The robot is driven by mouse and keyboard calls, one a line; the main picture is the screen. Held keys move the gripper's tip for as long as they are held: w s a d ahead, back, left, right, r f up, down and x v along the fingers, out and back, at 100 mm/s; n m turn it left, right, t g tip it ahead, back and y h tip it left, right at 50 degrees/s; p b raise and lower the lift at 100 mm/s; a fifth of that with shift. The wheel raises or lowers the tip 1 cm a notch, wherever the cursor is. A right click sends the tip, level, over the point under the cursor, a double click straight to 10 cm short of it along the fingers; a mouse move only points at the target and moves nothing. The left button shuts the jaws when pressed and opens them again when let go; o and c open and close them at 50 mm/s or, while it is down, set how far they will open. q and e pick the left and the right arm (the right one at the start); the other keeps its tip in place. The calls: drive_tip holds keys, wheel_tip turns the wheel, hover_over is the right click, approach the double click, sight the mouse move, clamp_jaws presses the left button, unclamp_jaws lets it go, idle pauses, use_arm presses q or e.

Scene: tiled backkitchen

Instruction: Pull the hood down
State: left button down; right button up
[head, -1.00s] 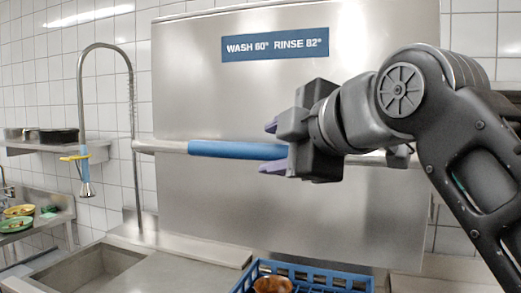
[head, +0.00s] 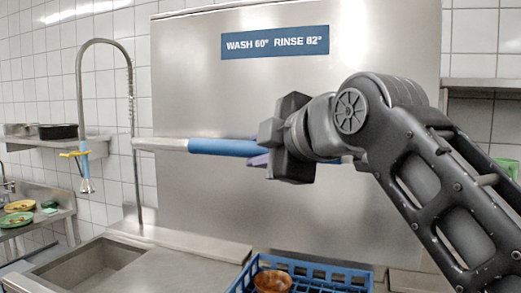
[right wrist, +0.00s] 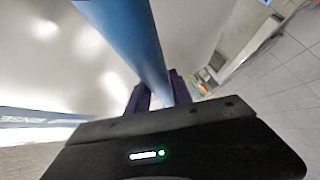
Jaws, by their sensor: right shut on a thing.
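The hood (head: 200,90) is a big steel box with a blue "WASH 60° RINSE 82°" sign, upright in the middle of the head view. Its handle is a horizontal bar with a blue sleeve (head: 220,147) across the front. My right gripper (head: 260,158) is at the sleeve, its purple fingers largely hidden behind its dark body. In the right wrist view the blue sleeve (right wrist: 125,38) runs between the fingers of the gripper (right wrist: 157,93), which is shut on it. My left gripper is not in view.
A blue rack (head: 310,283) with a brown bowl (head: 272,281) stands below the hood. A sink (head: 85,268) and a tall tap (head: 80,85) with a hanging spray head are at left. A wall shelf (head: 70,142) and green and yellow dishes (head: 18,212) are farther left.

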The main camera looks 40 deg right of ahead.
clamp_jaws()
idle(0.9)
